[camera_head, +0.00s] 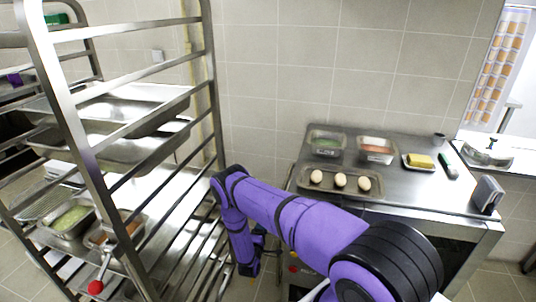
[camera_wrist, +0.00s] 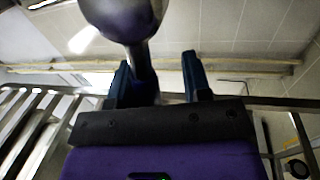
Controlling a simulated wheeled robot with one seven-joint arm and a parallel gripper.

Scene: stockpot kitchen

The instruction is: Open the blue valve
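No plainly blue valve shows in the head view. In the wrist view a large dark, bluish shiny round knob (camera_wrist: 122,15) on a dark stem (camera_wrist: 143,65) fills the top centre; it may be the blue valve's handle, but I cannot be sure. My gripper (camera_wrist: 157,62) is open, its two dark fingers apart. The stem appears beside the left finger, inside the gap; I cannot tell whether they touch. In the head view my purple arm reaches down between the rack and the counter, and its fingers are hard to make out there.
A metal rack (camera_head: 212,85) with trays stands left, close to my arm. A red-knobbed lever (camera_head: 95,287) shows at lower left. The steel counter (camera_head: 420,190) at right holds an egg tray (camera_head: 361,196), food pans, a yellow block (camera_head: 421,160) and a small grey device (camera_head: 487,194).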

